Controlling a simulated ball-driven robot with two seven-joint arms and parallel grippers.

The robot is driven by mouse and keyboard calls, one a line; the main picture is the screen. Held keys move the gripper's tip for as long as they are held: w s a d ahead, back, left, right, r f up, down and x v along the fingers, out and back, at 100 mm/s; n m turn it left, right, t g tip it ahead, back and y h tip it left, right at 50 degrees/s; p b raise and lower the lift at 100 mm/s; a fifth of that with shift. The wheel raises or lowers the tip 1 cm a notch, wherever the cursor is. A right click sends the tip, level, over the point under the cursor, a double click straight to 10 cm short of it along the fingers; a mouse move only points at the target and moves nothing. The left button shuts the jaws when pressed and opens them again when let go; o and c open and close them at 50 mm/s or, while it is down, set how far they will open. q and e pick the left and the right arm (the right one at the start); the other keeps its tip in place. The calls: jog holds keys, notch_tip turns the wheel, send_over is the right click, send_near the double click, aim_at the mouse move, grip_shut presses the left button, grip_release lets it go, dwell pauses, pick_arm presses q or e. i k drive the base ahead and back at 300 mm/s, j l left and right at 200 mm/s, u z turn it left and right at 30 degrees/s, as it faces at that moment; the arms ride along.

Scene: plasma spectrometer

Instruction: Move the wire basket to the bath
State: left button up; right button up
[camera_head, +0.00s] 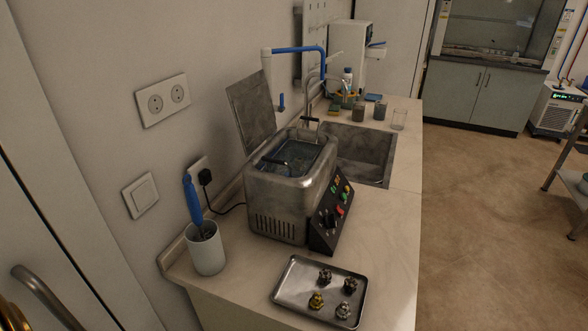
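The bath (280,205) is a steel tank with a sloped front panel of coloured buttons and a knob, standing on the counter. Its lid (252,112) is raised at the back left. Bluish liquid shows inside the tank. A dark handle (275,163) and a grey handle-like loop (310,123) show at opposite ends of the tank opening. They may belong to a wire basket sitting inside, but the mesh is too small to make out clearly. No other wire basket shows. Neither of my grippers is in view.
A metal tray (290,285) with several small metal parts lies in front of the bath. A white cup (207,250) with a blue-handled brush stands at left. Behind are a sink (360,150) and several beakers. The counter's right front is clear.

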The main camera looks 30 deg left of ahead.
aim_at(388, 222)
jog(key=l+z, duration=0.35)
jog(key=i+l+z, duration=0.1)
jog(key=l+z, duration=0.15)
jog(key=z, duration=0.15)
jog(key=i+l, duration=0.8)
jog(key=i, duration=0.2)
jog(key=i+l+u, duration=0.1)
jog(key=i+u, duration=0.35)
jog(key=i+l+u, duration=0.2)
jog(key=i+u, duration=0.3)
jog(key=k, duration=0.1)
